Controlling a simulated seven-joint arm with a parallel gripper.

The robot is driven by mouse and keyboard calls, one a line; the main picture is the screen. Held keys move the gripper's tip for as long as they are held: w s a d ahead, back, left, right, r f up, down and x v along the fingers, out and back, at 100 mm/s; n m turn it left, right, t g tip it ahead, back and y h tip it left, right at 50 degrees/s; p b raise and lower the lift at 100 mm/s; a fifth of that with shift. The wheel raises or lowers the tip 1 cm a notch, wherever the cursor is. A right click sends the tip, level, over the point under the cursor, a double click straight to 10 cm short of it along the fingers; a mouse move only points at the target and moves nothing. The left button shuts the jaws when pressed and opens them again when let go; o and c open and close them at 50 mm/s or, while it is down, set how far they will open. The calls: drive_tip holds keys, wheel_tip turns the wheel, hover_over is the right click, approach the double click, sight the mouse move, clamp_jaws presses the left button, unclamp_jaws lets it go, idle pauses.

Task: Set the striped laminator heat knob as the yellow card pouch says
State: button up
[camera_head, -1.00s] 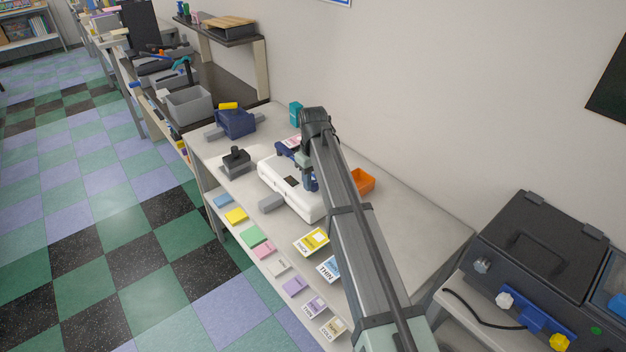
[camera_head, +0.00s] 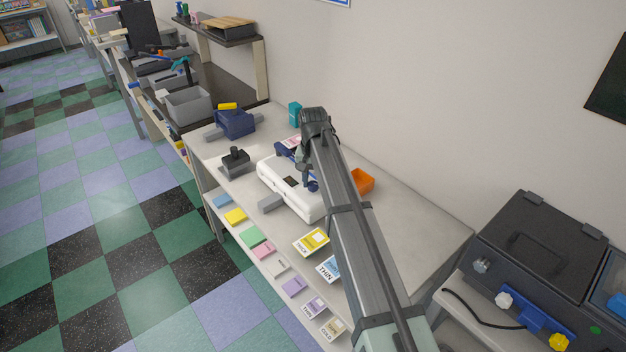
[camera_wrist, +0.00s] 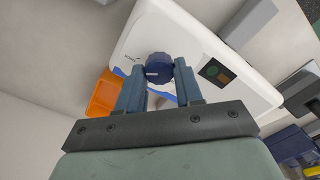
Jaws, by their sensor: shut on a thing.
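The white laminator (camera_head: 284,187) lies on the table, under my arm; it also shows in the wrist view (camera_wrist: 150,32). Its knob (camera_wrist: 158,66) is dark blue and scalloped, with a short white mark on its face. My gripper (camera_wrist: 159,72) is shut on this knob, one blue finger on each side. In the head view my arm partly hides the knob and fingertips. The yellow card pouch (camera_head: 312,240) lies near the table's front edge, with a word that looks like THICK. A blue card pouch marked THIN (camera_head: 329,267) lies beside it.
An orange bin (camera_head: 362,181) stands close beside the laminator. A grey block (camera_head: 270,203) and a dark stamp-like object (camera_head: 235,163) sit nearby. Several coloured pads line the lower shelf. A dark machine (camera_head: 535,250) stands at the right.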

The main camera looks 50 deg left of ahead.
sight(313, 183)
drive_tip(key=shift+m, duration=0.3)
idle(0.4)
drive_tip(key=o, duration=1)
drive_tip(key=shift+o, duration=0.2)
wheel_tip(313, 183, up, 14)
idle(0.3)
